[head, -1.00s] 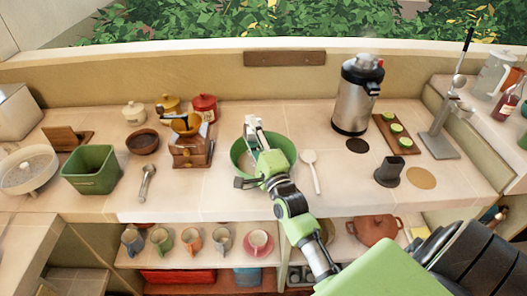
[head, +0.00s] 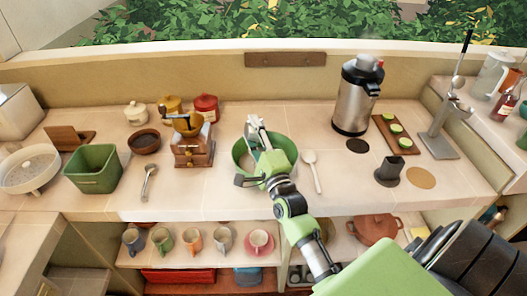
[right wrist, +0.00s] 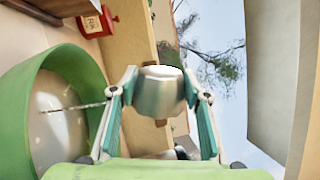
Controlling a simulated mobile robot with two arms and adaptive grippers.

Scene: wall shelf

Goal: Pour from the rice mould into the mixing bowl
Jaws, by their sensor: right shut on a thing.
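The green mixing bowl (head: 291,148) stands on the counter, partly hidden by my right arm. It fills the left side of the right wrist view (right wrist: 88,62), with a pale inside. My right gripper (head: 256,126) is above the bowl, towards its back rim. In the right wrist view the gripper (right wrist: 160,95) is shut on the silvery rice mould (right wrist: 159,92), one finger on each side. A thin speckled line runs from beside one finger into the bowl and looks like falling grains. The mould's opening is hidden. My left gripper is out of view.
A white spoon (head: 312,170) lies close right of the bowl. A coffee grinder (head: 192,150) stands to its left, with a red canister (head: 206,108) behind. A steel flask (head: 357,98) stands at back right.

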